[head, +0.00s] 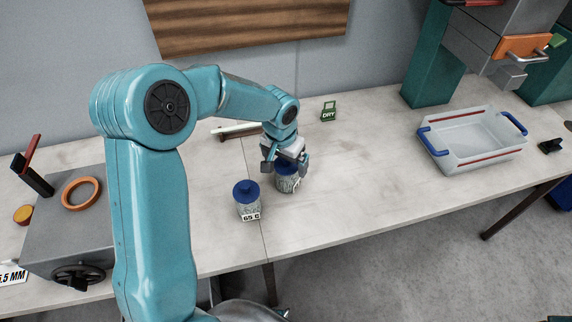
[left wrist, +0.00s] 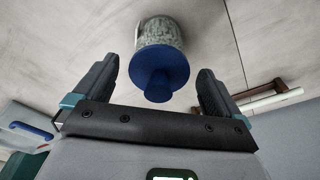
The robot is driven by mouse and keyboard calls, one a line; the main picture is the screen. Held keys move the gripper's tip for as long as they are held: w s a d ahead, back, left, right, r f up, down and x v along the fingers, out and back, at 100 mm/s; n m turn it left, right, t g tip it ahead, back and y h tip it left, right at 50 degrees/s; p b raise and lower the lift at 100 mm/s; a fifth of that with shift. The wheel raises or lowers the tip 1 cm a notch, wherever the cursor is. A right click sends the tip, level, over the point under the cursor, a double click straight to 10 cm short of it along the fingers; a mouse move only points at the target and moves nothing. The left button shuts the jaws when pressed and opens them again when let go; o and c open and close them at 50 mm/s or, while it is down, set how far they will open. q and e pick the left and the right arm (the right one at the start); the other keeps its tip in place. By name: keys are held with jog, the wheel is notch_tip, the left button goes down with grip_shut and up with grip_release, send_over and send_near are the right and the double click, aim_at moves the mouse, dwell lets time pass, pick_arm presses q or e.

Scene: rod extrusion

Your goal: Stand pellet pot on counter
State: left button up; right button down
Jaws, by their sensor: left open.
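Two clear pots with blue lids and grey-white contents stand upright on the pale counter (head: 350,150). One pellet pot (head: 288,184) is directly below my left gripper (head: 287,165), which partly hides it in the head view. In the left wrist view this pot (left wrist: 161,60) shows its blue lid and knob between my left gripper's fingers (left wrist: 155,85), with a gap on both sides. My left gripper is open. The other pot (head: 247,201) stands to the left, with a label reading "65 C". My right gripper is not in view.
A clear bin with blue handles (head: 470,147) stands at the right, near a grey machine (head: 490,45). A green "DRY" sign (head: 328,111) stands at the back. A grey box with an orange ring (head: 80,194) is at the left. The counter's middle right is free.

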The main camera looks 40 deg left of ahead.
aim_at(282, 169)
pick_arm(q)
notch_tip(282, 169, up, 10)
jog(key=s, duration=0.1)
jog(key=shift+s+f, duration=0.2)
jog(key=shift+s, duration=0.05)
jog(key=shift+d, duration=0.1)
